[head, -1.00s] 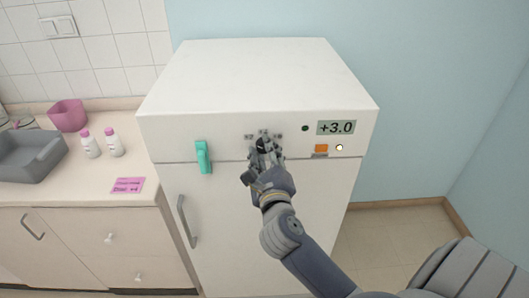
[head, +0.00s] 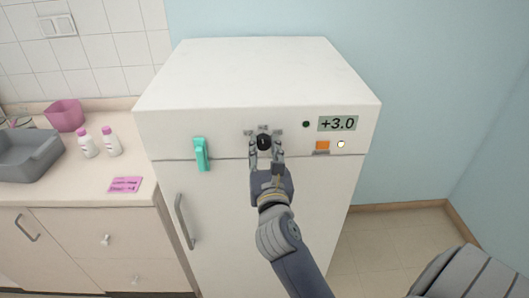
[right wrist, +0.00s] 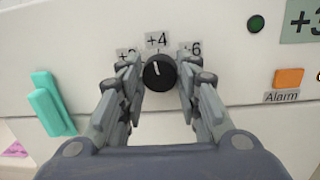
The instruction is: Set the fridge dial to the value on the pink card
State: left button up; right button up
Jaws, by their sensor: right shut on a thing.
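The fridge dial (head: 264,142) is a black round knob on the fridge's front panel. In the right wrist view the dial (right wrist: 159,73) has a white mark pointing almost straight up, near the +4 label (right wrist: 158,40). My right gripper (head: 264,147) is shut on the dial, one finger on each side. The display (head: 338,124) reads +3.0. The pink card (head: 125,184) lies on the counter at the left; its small print is hard to read now. My left gripper is not in view.
The white fridge (head: 250,75) has a teal clip-like piece (head: 201,154), a door handle (head: 185,221) and an orange alarm button (head: 322,146) on its front. Two pink-capped bottles (head: 87,143) and a pink container (head: 66,114) stand on the counter.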

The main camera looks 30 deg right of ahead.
jog(key=shift+m, duration=0.7)
jog(key=shift+b, duration=0.3)
jog(key=o, duration=1.1)
jog(key=shift+v, duration=3.75)
